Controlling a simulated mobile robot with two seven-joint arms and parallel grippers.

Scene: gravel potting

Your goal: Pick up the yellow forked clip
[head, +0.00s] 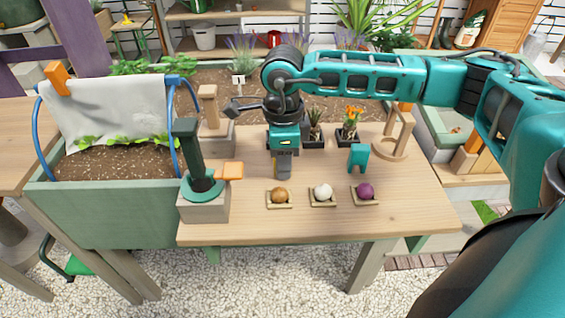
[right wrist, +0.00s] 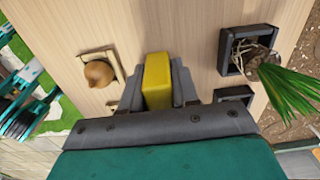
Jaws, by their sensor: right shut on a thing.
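My right gripper (head: 283,168) points down over the wooden table, behind the row of small trays. Its grey fingers also show in the right wrist view (right wrist: 158,90). They are shut on the yellow forked clip (right wrist: 157,75), which sits between them as a plain yellow block. Its fork shape cannot be made out from this angle. In the head view the clip is hidden by the gripper. I cannot tell whether it still touches the table. My left gripper is not in view.
Small trays hold a brown bulb (head: 279,195), a white one (head: 323,191) and a purple one (head: 365,190). A teal arch-shaped clip (head: 358,157) stands to the right. Potted plants (head: 348,130) are behind. A planter (head: 105,208) with cloth is left. The table's front right is clear.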

